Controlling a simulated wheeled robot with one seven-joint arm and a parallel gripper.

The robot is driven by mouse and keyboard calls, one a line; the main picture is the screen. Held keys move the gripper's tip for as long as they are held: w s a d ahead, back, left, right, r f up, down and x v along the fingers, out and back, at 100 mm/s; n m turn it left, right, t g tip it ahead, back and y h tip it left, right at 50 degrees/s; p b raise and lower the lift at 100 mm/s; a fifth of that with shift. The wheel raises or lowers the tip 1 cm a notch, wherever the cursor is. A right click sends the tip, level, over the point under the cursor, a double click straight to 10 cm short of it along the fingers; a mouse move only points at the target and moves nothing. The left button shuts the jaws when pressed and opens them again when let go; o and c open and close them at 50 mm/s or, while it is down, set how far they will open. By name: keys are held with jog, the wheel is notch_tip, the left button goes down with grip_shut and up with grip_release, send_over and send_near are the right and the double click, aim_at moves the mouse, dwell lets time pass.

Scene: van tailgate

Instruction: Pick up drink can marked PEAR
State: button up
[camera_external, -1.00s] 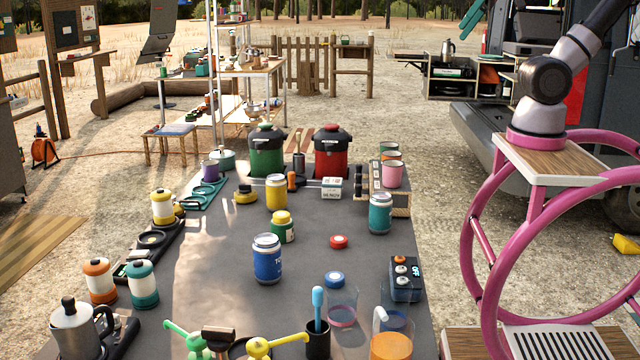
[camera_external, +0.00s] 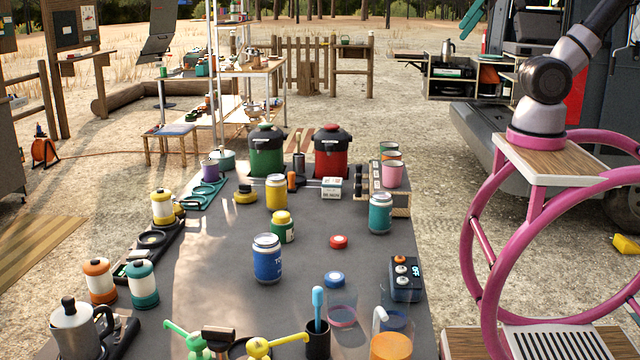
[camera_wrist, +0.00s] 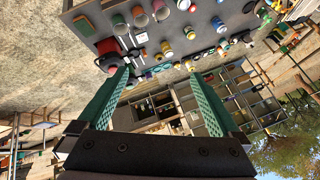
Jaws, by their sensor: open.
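No label reading PEAR can be made out. Several can-shaped containers stand upright on the grey table (camera_external: 215,290): a yellow one (camera_external: 276,192), a teal one (camera_external: 380,213) and a blue one (camera_external: 267,260) whose lettering starts with "TO". A green jar with a yellow lid (camera_external: 282,227) stands between the yellow and blue ones. My gripper (camera_wrist: 160,74) shows in the wrist view with its two green fingers wide apart and nothing between them. The table lies beyond the fingertips there, and its items are too small to read. My gripper is outside the external view.
Green (camera_external: 267,152) and red (camera_external: 331,153) dispensers stand at the table's far end. A rack with cups (camera_external: 400,200) is at the right. A clear container with a blue lid (camera_external: 341,300) and a control box (camera_external: 404,279) stand front right. A moka pot (camera_external: 76,328) is front left.

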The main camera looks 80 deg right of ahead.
dwell(0.6)
jog(key=n+g+h, duration=0.1)
jog(key=n+g, duration=0.1)
jog(key=n, duration=0.3)
send_over(280, 177)
jog(key=s+d, duration=0.4)
jog(key=s, duration=0.3)
notch_tip(280, 177, down, 21)
jog(key=shift+n+g, duration=0.3)
jog(key=shift+n, duration=0.4)
jog(key=x, duration=0.7)
jog(key=a+x, duration=0.1)
jog(key=x, duration=0.6)
jog(key=s+a+x, duration=0.1)
jog(key=x, duration=0.7)
jog(key=shift+s+f, duration=0.1)
jog(key=shift+f, duration=0.1)
jog(key=x, duration=0.5)
jog(key=shift+s+f, duration=0.1)
jog(key=shift+f, duration=0.3)
jog(key=c, duration=1.3)
